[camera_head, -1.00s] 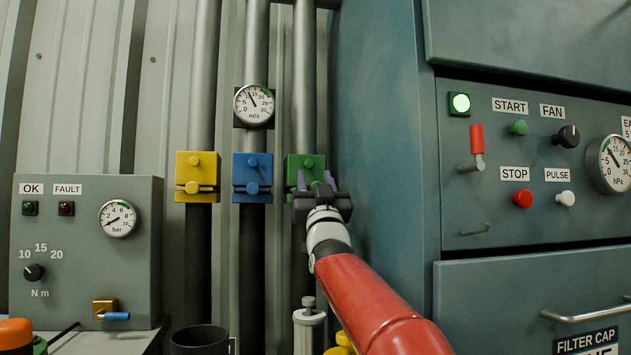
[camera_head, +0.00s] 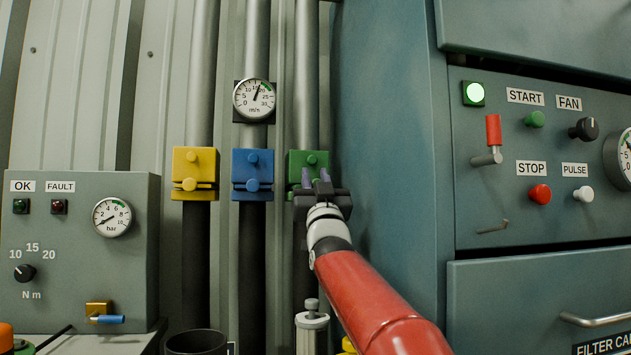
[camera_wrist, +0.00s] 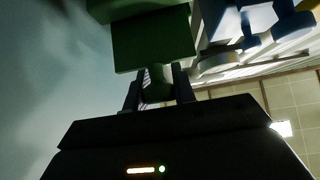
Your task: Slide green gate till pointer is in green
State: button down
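The m/s gauge (camera_head: 254,99) hangs on the middle pipe. Its pointer leans slightly right of upright, between 15 and 20, short of or near the edge of the green band at upper right.
A yellow gate (camera_head: 195,161) and a blue gate (camera_head: 252,162) sit on the pipes to the left. The cabinet (camera_head: 390,140) stands close on the right of my gripper. A control box (camera_head: 80,240) is at the left. A dark cup (camera_head: 196,342) is below the pipes.

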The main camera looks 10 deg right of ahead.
jog(key=c, duration=1.2)
grip_release()
jog(key=shift+o, duration=0.2)
jog(key=shift+s+f+b, duration=0.35)
jog(key=shift+f+b, duration=0.05)
jog(key=s+f+b, duration=0.2)
jog(key=s+b, duration=0.3)
jog(key=s, duration=1)
jog(key=shift+f, duration=0.35)
